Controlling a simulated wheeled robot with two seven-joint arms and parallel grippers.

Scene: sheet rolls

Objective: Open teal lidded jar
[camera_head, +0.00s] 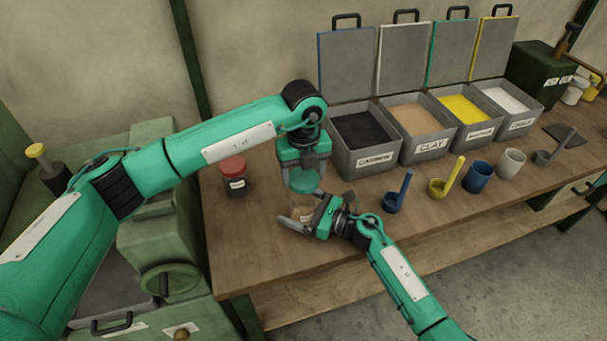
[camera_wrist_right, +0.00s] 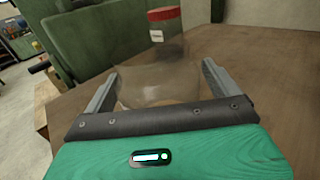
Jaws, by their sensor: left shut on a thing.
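The teal lid (camera_head: 304,182) is under my left gripper (camera_head: 302,170), which is shut on it from above. The clear jar body (camera_head: 303,208) stands on the table just below, partly hidden by my right gripper. My right gripper (camera_head: 306,214) has a finger on each side of the jar body and appears closed on it. In the right wrist view, the clear glass (camera_wrist_right: 158,82) with pale contents fills the space between the fingers. No teal lid shows on top of the glass there. I cannot tell the exact gap between lid and jar.
A red-lidded jar (camera_head: 234,176) stands left of the grippers and behind the glass in the wrist view (camera_wrist_right: 165,32). Scoops (camera_head: 396,196), cups (camera_head: 478,178) and open bins (camera_head: 430,148) stand to the right. The table's front edge is close.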

